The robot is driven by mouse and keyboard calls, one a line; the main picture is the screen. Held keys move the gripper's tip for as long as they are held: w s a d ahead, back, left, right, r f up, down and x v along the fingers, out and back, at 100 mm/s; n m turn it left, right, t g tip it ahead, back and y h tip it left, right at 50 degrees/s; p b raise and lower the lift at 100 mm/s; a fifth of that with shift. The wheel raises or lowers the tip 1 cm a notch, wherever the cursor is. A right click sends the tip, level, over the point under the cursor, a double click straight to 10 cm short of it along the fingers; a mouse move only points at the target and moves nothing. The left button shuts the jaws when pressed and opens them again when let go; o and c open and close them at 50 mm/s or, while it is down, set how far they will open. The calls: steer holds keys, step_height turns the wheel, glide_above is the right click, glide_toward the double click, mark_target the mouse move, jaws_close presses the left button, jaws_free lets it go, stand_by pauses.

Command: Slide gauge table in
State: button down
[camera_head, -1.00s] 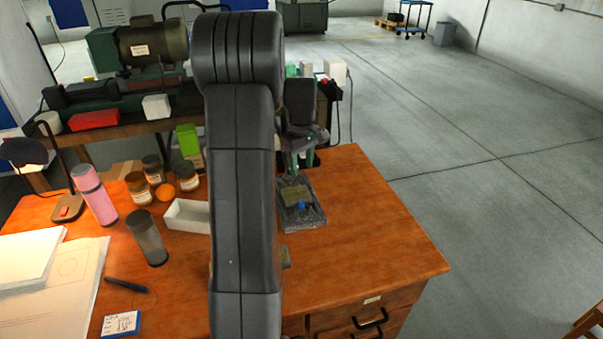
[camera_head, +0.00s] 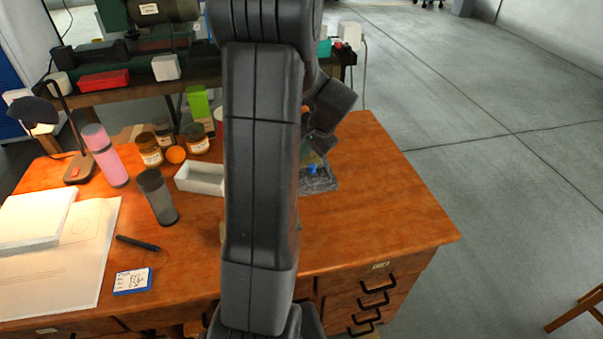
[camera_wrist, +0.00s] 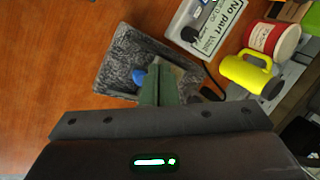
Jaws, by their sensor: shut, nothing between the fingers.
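A speckled grey stone base (camera_wrist: 117,55) lies on the wooden desk; its right part also shows beside my arm in the head view (camera_head: 322,184). A blue knob (camera_wrist: 138,77) stands on it, also visible in the head view (camera_head: 313,169).
A white tray (camera_head: 200,179) and dark cup (camera_head: 158,197) stand left. The desk's right side (camera_head: 390,210) is clear.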

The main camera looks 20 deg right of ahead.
steer(key=s+f+m+t, duration=0.1)
steer(key=s+m+t, duration=0.1)
steer(key=m, duration=0.4)
steer(key=m+t+h+b, duration=0.3)
steer(key=m, duration=1.7)
glide_toward(305, 187)
steer(key=x, duration=0.2)
steer(key=w+r+b+x, duration=0.1)
steer(key=x, duration=0.2)
steer(key=b+x, duration=0.1)
steer(key=x, duration=0.2)
steer(key=shift+w+r, duration=0.1)
steer(key=shift+w, duration=0.2)
steer(key=w, duration=0.2)
steer(key=w+p, duration=0.1)
steer(key=shift+w+d+r, duration=0.1)
steer(key=shift+w+r, duration=0.05)
steer(key=shift+r, duration=0.1)
steer(key=shift+w, duration=0.2)
steer(key=shift+w+d+r+p, duration=0.1)
steer(key=shift+w+p, duration=0.65)
steer(key=shift+w, duration=0.5)
steer(key=shift+w+d+p, duration=0.1)
steer(key=shift+w+p, duration=0.65)
steer(key=shift+w, duration=0.55)
